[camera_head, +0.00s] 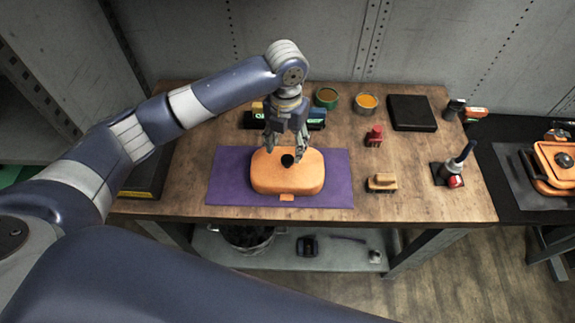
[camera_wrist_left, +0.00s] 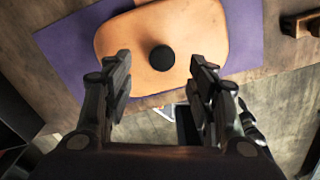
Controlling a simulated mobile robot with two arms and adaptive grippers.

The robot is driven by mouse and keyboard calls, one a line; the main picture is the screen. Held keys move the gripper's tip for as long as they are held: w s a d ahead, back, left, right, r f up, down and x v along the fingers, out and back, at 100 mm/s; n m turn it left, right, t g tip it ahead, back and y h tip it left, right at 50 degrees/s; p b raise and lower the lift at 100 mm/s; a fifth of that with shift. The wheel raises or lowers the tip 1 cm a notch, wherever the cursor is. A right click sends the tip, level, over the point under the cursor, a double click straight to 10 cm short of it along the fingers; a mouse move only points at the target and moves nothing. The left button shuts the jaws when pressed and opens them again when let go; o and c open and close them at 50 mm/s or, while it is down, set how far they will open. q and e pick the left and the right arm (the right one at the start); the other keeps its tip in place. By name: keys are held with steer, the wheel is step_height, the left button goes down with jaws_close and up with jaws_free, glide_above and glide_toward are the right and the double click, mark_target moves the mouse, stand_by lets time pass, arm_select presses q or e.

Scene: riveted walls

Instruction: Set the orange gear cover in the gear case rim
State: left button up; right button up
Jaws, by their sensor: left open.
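An orange rounded body with a black round knob (camera_head: 287,160) on top lies on a purple mat (camera_head: 335,180) on the wooden bench. I take this body as the orange gear cover (camera_head: 290,182); whether a gear case rim sits under it cannot be told. A small orange tab shows at its front edge. My left gripper (camera_head: 285,153) is open above the cover, with its fingers on either side of the knob. In the left wrist view the knob (camera_wrist_left: 162,58) lies between the two spread fingertips, which appear apart from it. My right gripper is not in view.
At the right, a second orange case with a black knob (camera_head: 563,159) stands on a black table. The bench holds a green tin (camera_head: 326,98), an orange-filled tin (camera_head: 365,103), a black plate (camera_head: 411,113), a red block (camera_head: 374,136) and a wooden brush-like piece (camera_head: 382,182).

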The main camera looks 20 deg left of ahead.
mark_target(288, 158)
arm_select(q)
step_height(288, 158, down, 6)
steer(key=shift+d+r+p, duration=0.15)
steer(key=shift+r+p, duration=0.05)
steer(key=shift+p, duration=0.95)
steer(key=shift+w+f, duration=0.1)
steer(key=shift+f, duration=0.25)
steer(key=c, duration=1.1)
jaws_close()
